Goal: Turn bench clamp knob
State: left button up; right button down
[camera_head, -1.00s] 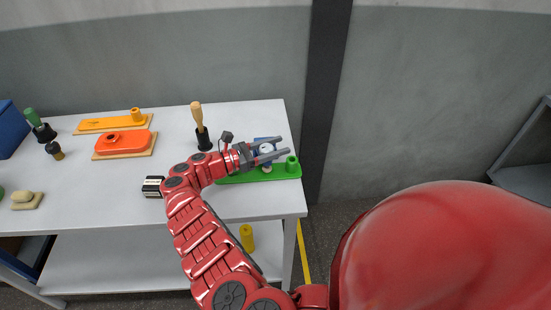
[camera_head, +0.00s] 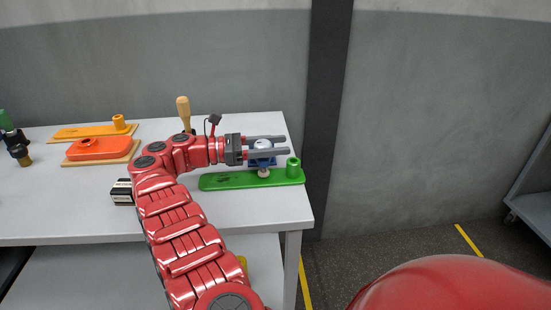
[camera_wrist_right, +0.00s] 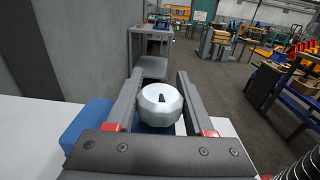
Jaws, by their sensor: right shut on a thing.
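The bench clamp has a round, pale knob (camera_head: 263,144) on a blue body (camera_head: 262,159), near the right end of the white bench. My right gripper (camera_head: 286,145) comes in from the left with one finger on each side of the knob, shut on it. In the right wrist view the knob (camera_wrist_right: 160,101) is a silver-white disc with a dark mark on top, between the two grey fingers. Part of the blue body (camera_wrist_right: 84,125) shows at the left below them. My left gripper is not in view.
A green board (camera_head: 228,181) with an upright green post (camera_head: 293,168) lies just in front of the clamp. A wooden-handled tool (camera_head: 183,112) stands behind my arm. A black-and-white block (camera_head: 122,192) and an orange fixture (camera_head: 98,149) are to the left. The bench's front right is clear.

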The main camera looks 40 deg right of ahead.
dwell(0.5)
jog(key=shift+c, duration=1.4)
grip_release()
